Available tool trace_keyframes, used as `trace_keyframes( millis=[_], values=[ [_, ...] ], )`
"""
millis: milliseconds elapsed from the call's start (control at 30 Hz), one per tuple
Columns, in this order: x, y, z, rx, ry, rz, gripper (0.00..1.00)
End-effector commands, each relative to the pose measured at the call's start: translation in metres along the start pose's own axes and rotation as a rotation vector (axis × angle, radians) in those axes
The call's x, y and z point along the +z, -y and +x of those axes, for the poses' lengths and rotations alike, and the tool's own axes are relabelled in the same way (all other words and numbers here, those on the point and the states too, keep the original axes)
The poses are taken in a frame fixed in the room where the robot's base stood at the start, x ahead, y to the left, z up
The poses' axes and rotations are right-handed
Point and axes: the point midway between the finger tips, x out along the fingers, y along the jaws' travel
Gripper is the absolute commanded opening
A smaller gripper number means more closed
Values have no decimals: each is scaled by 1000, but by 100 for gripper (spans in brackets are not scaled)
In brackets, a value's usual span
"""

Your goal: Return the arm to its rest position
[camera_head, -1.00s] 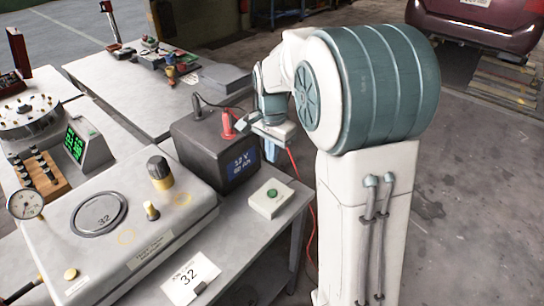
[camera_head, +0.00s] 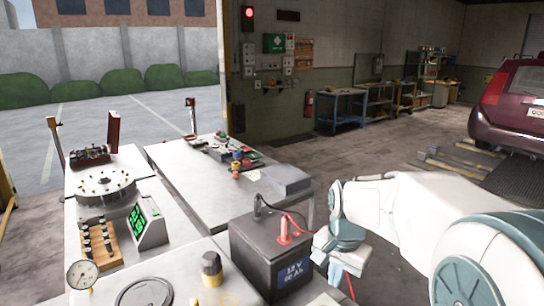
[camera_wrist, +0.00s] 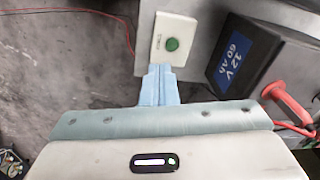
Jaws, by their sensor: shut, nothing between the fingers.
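My arm (camera_head: 400,205) reaches in from the right in the head view, bent at the elbow. My gripper (camera_wrist: 158,84) shows in the wrist view with its blue fingers together and nothing between them. Its fingertips are just below a small white box with a green button (camera_wrist: 173,44) in that view; I cannot tell the height gap. In the head view the gripper hangs to the right of the battery and is partly hidden by my wrist.
A dark 12 V battery (camera_head: 268,252) with a red clamp (camera_head: 284,228) stands close to my wrist. A red cable (camera_wrist: 120,22) runs nearby. A long table (camera_head: 200,180) holds parts behind. A maroon car (camera_head: 515,100) stands at the right. Open floor lies between.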

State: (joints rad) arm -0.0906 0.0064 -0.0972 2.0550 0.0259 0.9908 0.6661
Motion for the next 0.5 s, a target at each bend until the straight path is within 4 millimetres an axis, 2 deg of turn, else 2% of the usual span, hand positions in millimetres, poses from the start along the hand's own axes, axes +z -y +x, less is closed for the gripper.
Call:
trace_keyframes(
  millis=[33, 200, 400, 500],
  values=[
    [12, -11, -8, -16, -15, -58, 0],
    [51, -42, -22, -47, -67, -275, 0],
    [92, -76, -25, -57, -136, -514, 0],
    [106, -88, -23, -53, -163, -603, 0]
  ],
)
